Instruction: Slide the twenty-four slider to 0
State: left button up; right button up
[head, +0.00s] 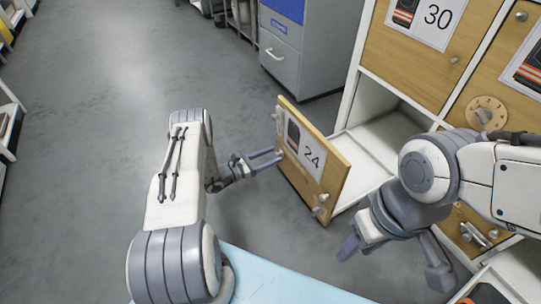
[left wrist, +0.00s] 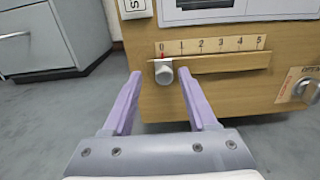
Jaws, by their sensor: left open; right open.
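The twenty-four door (head: 312,160) stands swung open from its white compartment. In the left wrist view its slider (left wrist: 164,73) is a grey knob on a slot under a scale (left wrist: 212,45) marked 0 to 5. The knob and its red mark sit at the 0 end. My left gripper (head: 281,156) is open at the door. In the left wrist view its lilac fingertips (left wrist: 159,73) lie on either side of the knob, with gaps visible. My right gripper (head: 394,262) is open and empty, low in front of the lockers.
A round knob (left wrist: 308,90) with a label beside it sits at the right of the door face. Door 30 (head: 418,45) and a dial (head: 487,113) are on the locker wall. A grey cabinet (head: 306,50) stands behind. The floor at left is clear.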

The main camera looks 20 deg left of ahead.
pick_arm(q)
jog(key=p+v, duration=0.4)
jog(key=v, duration=0.6)
jog(key=shift+a, duration=0.1)
